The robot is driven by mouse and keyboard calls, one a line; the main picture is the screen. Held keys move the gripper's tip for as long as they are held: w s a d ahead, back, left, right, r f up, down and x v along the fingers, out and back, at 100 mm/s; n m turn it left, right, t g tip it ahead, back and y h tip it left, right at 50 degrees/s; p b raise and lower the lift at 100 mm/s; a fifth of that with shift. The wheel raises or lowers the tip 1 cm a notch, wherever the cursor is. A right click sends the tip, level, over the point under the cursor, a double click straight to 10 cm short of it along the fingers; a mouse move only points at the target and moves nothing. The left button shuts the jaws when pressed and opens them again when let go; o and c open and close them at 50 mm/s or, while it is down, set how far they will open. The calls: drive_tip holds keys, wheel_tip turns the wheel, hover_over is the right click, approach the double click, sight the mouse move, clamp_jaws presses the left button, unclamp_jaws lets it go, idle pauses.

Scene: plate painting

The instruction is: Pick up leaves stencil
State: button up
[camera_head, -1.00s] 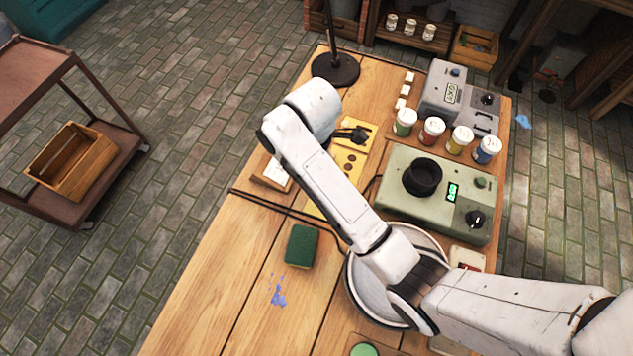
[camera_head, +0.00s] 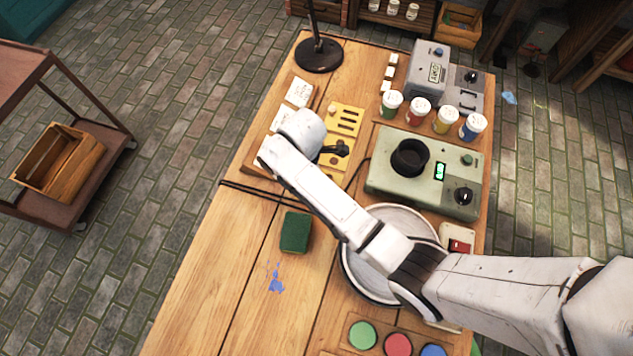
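Two pale cards with faint markings lie near the table's far left edge: an upper card (camera_head: 299,92) and a lower card (camera_head: 284,120). They look like stencils, but their patterns are too small for me to tell which has leaves. My white arm reaches across the table from the lower right. Its end hides part of the area just below the lower card. My gripper (camera_head: 337,149) shows as a small dark shape over the yellow slotted board (camera_head: 347,116), right of the cards. Its fingers are too small to read, and I see nothing held.
A green sponge (camera_head: 295,232) and thin dark rods (camera_head: 262,193) lie left of my arm. A lamp base (camera_head: 319,56) stands beyond the cards. Paint jars (camera_head: 418,111) and a green-grey machine (camera_head: 385,173) stand right. The table's lower left is mostly clear, with blue paint spots.

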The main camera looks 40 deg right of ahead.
drive_tip(key=shift+c, duration=0.4)
clamp_jaws()
drive_tip(key=shift+r, duration=0.2)
